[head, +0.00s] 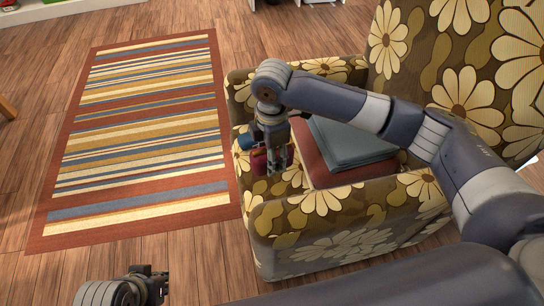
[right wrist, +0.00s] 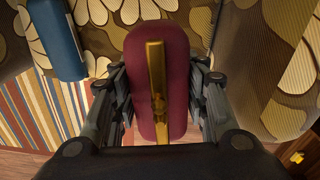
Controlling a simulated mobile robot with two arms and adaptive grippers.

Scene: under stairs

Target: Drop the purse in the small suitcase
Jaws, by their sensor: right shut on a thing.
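The purse (right wrist: 172,75) is dark red with a gold clasp strip along its top, seen from above in the right wrist view. My right gripper (right wrist: 157,85) is shut on it, with a finger against each side. In the head view the purse (head: 260,164) hangs upright beneath the right gripper (head: 274,156), at the front left of the flowered armchair's seat; the gripper partly hides it. My left gripper (head: 158,283) is low at the left, away from the chair; its finger opening is unclear.
The flowered armchair (head: 315,225) holds a reddish-brown flat item (head: 311,155) with grey-blue folded cloth (head: 350,146) on top. A blue object (right wrist: 57,40) is close beside the purse. A striped rug (head: 140,130) lies flat at the left, with clear wood floor around it.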

